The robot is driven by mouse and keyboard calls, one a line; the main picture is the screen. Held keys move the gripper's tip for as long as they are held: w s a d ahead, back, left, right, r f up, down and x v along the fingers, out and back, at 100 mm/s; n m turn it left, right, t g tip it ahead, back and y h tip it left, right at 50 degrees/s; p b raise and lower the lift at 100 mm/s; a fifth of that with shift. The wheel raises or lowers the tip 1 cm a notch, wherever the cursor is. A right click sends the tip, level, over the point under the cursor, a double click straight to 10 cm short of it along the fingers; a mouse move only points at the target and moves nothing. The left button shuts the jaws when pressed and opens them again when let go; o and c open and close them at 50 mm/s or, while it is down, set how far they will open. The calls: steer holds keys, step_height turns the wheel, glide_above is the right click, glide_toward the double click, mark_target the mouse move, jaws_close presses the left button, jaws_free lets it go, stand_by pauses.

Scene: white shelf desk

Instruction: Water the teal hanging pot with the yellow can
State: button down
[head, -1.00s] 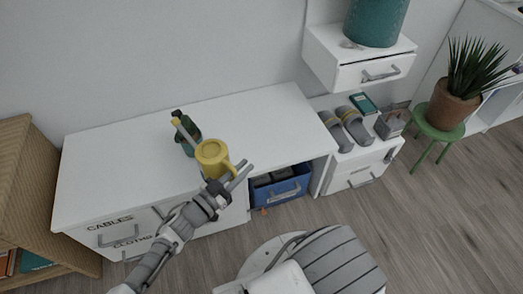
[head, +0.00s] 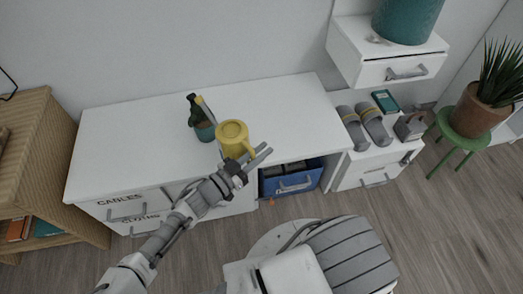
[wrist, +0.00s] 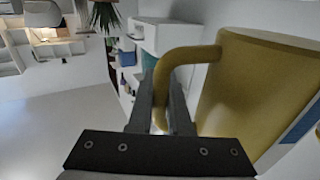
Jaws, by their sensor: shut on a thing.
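The yellow can (head: 233,137) is in my gripper, above the front edge of the white desk in the head view. My gripper (head: 262,153) is shut on the can's handle. In the wrist view the fingers (wrist: 168,100) close around the yellow handle, and the can (wrist: 255,85) fills the right side. The teal pot (head: 405,18) is at the upper right of the head view, above the small white drawer unit; its top is cut off, so I cannot see how it hangs.
A dark green bottle (head: 199,118) stands on the white desk (head: 130,140) just left of the can. Grey slippers (head: 366,124) lie on a lower shelf at right. A potted plant (head: 477,110) sits on a green stool. A blue bin (head: 292,178) is under the desk.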

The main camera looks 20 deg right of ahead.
steer(key=shift+s+d+r+n+p, duration=0.1)
steer(key=shift+r+n+p, duration=0.7)
steer(key=shift+r+p, duration=0.2)
steer(key=shift+s+d+r+n+p, duration=0.1)
steer(key=shift+r+n+p, duration=0.75)
steer(key=shift+p, duration=0.1)
steer(key=shift+w+a+r+n+p, duration=0.1)
steer(key=shift+w+r+n+p, duration=0.05)
steer(key=shift+r+n+p, duration=0.65)
steer(key=shift+f, duration=0.1)
stand_by(2.9)
steer(key=shift+w+r+p, duration=0.1)
steer(key=shift+r+p, duration=0.15)
steer(key=shift+p, duration=0.1)
